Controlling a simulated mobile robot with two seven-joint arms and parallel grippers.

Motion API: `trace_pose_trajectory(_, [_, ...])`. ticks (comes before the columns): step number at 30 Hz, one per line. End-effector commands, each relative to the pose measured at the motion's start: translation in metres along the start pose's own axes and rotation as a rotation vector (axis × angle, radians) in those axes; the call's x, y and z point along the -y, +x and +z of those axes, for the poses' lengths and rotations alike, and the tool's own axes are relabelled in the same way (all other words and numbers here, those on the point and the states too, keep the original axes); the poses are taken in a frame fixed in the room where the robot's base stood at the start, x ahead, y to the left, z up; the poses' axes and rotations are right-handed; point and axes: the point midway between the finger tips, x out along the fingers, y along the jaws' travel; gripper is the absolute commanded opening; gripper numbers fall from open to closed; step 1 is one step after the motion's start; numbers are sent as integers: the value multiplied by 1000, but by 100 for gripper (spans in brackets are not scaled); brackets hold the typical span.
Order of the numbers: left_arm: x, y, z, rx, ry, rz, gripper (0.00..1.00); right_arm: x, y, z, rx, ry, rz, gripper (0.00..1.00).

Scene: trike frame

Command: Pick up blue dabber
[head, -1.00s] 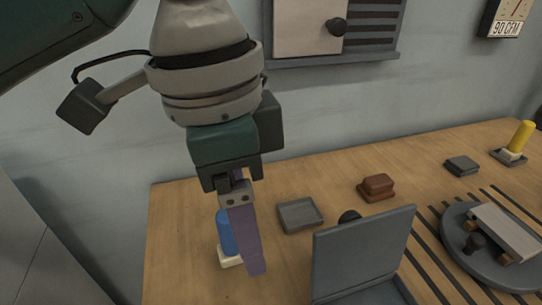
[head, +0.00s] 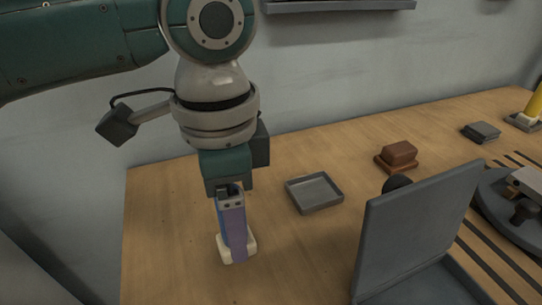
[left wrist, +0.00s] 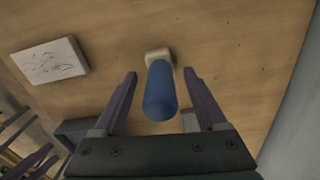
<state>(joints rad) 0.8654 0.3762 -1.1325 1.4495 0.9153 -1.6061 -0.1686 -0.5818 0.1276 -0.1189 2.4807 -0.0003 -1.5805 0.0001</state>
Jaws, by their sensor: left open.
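The blue dabber stands upright on the wooden table at the left, on a cream base (head: 251,243). In the head view my left gripper (head: 234,258) comes down in front of it and hides most of its blue handle. In the left wrist view the blue dabber (left wrist: 160,92) lies between the two spread purple fingers of my left gripper (left wrist: 159,75), with a visible gap on each side. The left gripper is open and holds nothing.
A shallow grey tray (head: 314,194) lies to the right of the dabber. Beyond it is a brown block (head: 397,156). An upright grey panel (head: 415,230) stands at the front right.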

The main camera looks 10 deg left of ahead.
Motion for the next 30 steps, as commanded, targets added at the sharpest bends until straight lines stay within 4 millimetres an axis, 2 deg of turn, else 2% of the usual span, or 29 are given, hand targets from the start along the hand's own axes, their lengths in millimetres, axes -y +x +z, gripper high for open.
trace_pose_trajectory(3, [0, 9, 0, -1, 0, -1, 74, 1, 2, 1, 0, 1, -1, 50])
trace_pose_trajectory(10, [0, 8, 0, -1, 1, -1, 72, 2, 2, 0, -1, 6, -6, 50])
trace_pose_trajectory(27, [0, 8, 0, -1, 0, -1, 8, 3, 2, 0, -2, 7, -8, 50])
trace_pose_trajectory(30, [0, 8, 0, -1, 0, -1, 0, 3, 2, 0, -2, 7, -8, 50])
